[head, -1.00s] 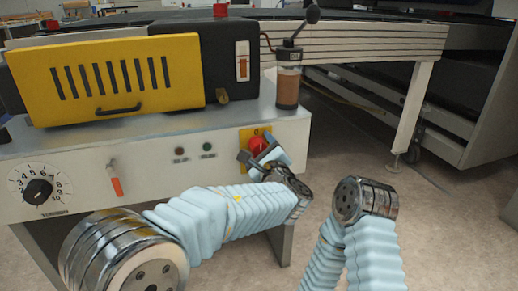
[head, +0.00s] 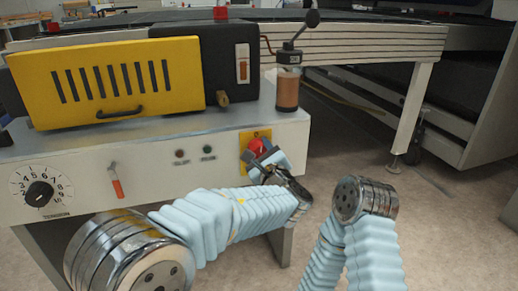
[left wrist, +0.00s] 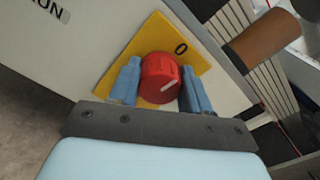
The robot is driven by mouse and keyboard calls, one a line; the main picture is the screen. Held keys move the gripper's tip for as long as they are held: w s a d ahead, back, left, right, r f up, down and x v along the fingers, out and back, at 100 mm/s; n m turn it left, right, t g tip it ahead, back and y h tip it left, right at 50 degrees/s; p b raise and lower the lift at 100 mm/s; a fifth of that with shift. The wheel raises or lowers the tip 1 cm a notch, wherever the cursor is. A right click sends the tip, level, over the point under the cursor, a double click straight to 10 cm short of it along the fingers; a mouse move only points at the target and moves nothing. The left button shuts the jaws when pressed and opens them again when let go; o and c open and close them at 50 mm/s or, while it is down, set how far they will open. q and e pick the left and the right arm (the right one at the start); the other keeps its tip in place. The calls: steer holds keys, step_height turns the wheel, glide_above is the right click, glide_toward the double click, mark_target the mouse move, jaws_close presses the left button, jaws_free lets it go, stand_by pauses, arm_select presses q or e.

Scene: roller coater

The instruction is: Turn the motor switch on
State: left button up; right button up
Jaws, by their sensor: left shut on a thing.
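The motor switch is a red round knob (left wrist: 160,78) on a yellow plate (left wrist: 195,50) marked 0, seen in the left wrist view. Its white pointer line points to the lower right of that picture, away from the 0. In the head view the knob (head: 257,146) sits at the right end of the machine's front panel. My left gripper (left wrist: 160,85) has its blue fingers on either side of the knob and is shut on it. In the head view the left gripper (head: 262,160) partly covers the yellow plate (head: 246,137). My right gripper is out of view.
The white front panel (head: 140,170) carries a numbered dial (head: 39,193), an orange-handled lever (head: 117,187) and two small indicator lights. Above stand a yellow slotted cover (head: 90,75) and a brown-filled jar (head: 287,90). The floor (head: 440,225) to the right is clear.

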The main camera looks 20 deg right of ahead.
arm_select(q)
steer(key=m+p, duration=0.2)
steer(key=m, duration=0.1)
steer(key=m+p, duration=0.1)
steer(key=shift+r+p, duration=0.25)
steer(key=shift+p, duration=0.05)
steer(key=m+p, duration=0.5)
steer(key=shift+d+r+m, duration=0.1)
steer(key=shift+d+m, duration=0.05)
steer(key=shift+m, duration=0.25)
steer(key=m+p, duration=0.4)
steer(key=p, duration=0.1)
steer(key=shift+m+p, duration=0.85)
steer(key=shift+m, duration=0.15)
steer(key=shift+f+m+p, duration=0.25)
steer(key=shift+m+p, duration=0.2)
steer(key=shift+m, duration=0.05)
steer(key=shift+d, duration=0.1)
steer(key=o, duration=1)
steer(key=shift+f, duration=0.1)
